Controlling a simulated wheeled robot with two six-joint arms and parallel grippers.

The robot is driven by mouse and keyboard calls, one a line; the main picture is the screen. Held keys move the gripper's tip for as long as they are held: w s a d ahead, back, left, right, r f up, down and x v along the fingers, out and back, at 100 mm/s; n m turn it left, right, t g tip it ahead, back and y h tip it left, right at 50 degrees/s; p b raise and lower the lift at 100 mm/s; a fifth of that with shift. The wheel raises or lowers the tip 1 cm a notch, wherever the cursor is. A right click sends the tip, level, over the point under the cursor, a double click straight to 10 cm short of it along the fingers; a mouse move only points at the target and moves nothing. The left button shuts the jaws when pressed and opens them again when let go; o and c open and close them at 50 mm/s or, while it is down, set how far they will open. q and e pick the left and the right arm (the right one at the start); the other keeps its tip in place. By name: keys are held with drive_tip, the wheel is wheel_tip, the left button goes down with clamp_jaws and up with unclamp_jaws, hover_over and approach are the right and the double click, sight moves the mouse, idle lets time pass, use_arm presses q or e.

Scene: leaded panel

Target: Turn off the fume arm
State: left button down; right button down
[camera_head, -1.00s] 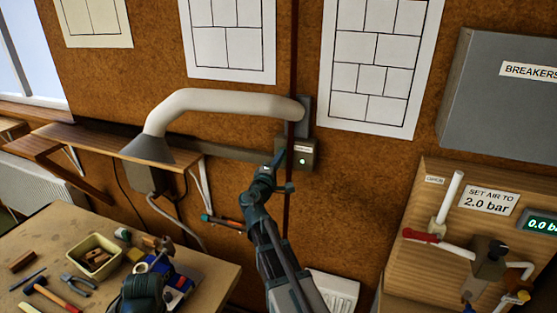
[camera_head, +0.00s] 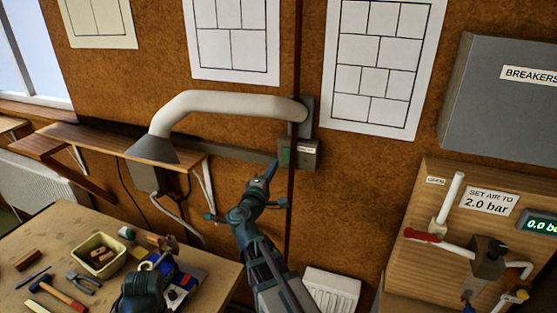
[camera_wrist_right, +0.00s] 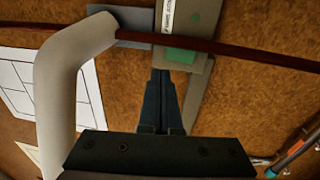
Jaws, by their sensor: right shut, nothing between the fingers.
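The fume arm is a white curved pipe (camera_head: 225,103) with a grey hood (camera_head: 153,150), fixed to the brown wall. Its switch box (camera_head: 303,152) sits below the pipe's wall end. A green part (camera_head: 285,153) shows at the box's left, and no lit lamp shows on its front. In the right wrist view the box (camera_wrist_right: 190,20) has a label and a green patch (camera_wrist_right: 180,55). My right gripper (camera_head: 270,168) is shut and empty, just below left of the box; its tips (camera_wrist_right: 161,75) point towards it, apparently apart. My left gripper (camera_head: 150,290) is low over the bench, its fingers unclear.
A dark red vertical pipe (camera_head: 293,210) runs across the front of the box. The workbench (camera_head: 65,235) holds a tray (camera_head: 95,255), hammer and pliers. An air panel (camera_head: 440,265) and breaker box (camera_head: 500,100) stand right.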

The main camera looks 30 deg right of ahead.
drive_tip(key=v, duration=0.2)
drive_tip(key=r+v, duration=0.1)
drive_tip(key=v, duration=0.2)
drive_tip(key=shift+s+r, duration=0.1)
idle(0.4)
drive_tip(key=s+a+f+m+g+y+b, duration=0.2)
drive_tip(key=a+f+b, duration=0.15)
drive_tip(key=f, duration=0.55)
drive_tip(key=s+a+f+m+g+y+b, duration=0.1)
drive_tip(key=s+a+f+g+y+b, duration=0.2)
drive_tip(key=f, duration=0.6)
drive_tip(key=s+a+f+m+g+y+b, duration=0.1)
drive_tip(key=s+a+f+m+g+b, duration=0.2)
drive_tip(key=f, duration=0.6)
drive_tip(key=s+a+f+n+g+y+b, duration=0.1)
drive_tip(key=s+a+f+g+y+b, duration=0.1)
drive_tip(key=a+f, duration=0.6)
drive_tip(key=s+a+f+g+y+b, duration=0.2)
drive_tip(key=s+a+f+y+b, duration=0.3)
drive_tip(key=s+a+f, duration=0.3)
drive_tip(key=shift+s+a+n+g+y+b, duration=0.35)
drive_tip(key=shift+s+a+b, duration=0.3)
drive_tip(key=shift+a, duration=0.3)
